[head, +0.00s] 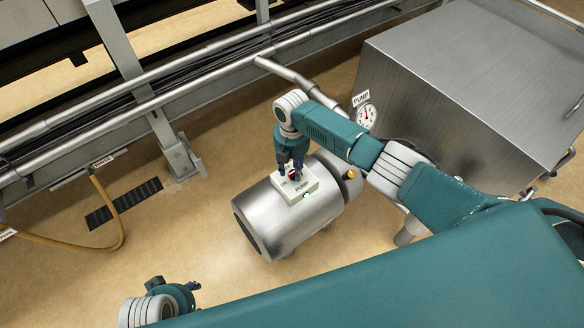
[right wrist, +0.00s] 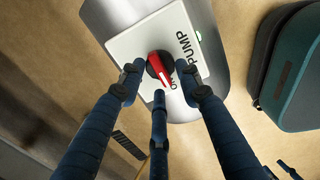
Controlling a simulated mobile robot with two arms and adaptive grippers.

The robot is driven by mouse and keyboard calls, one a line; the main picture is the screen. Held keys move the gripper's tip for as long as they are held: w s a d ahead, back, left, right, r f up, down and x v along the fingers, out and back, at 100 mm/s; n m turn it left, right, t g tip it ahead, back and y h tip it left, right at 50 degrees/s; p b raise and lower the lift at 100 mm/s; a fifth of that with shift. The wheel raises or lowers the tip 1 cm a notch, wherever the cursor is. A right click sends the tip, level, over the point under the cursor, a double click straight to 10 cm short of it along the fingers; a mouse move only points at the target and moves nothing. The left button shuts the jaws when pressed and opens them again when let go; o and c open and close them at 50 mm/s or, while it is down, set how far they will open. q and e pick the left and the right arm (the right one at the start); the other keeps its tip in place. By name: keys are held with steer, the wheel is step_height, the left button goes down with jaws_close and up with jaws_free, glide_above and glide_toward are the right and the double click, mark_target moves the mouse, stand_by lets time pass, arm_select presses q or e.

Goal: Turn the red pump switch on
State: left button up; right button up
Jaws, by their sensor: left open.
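The red pump switch (right wrist: 160,68) is a round knob with a black rim and a white line, on a white plate (right wrist: 135,42) lettered PUMP. One end of its line lies near the ON lettering. In the head view the plate (head: 309,185) sits on top of a steel pump cylinder (head: 272,222). My right gripper (head: 291,168) is above the switch; in its wrist view the spread fingers (right wrist: 160,80) stand around the knob with visible gaps. Contact cannot be told. My left gripper (head: 174,284) is open and empty, low at the left, away from the pump.
A small green lamp (head: 307,196) shows on the plate's edge. A pressure gauge (head: 366,117) and a large steel box (head: 465,75) stand behind. Metal rails (head: 190,82) run along the back left.

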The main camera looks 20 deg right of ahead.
mark_target(292, 172)
step_height(292, 172, up, 12)
stand_by(0.7)
stand_by(0.4)
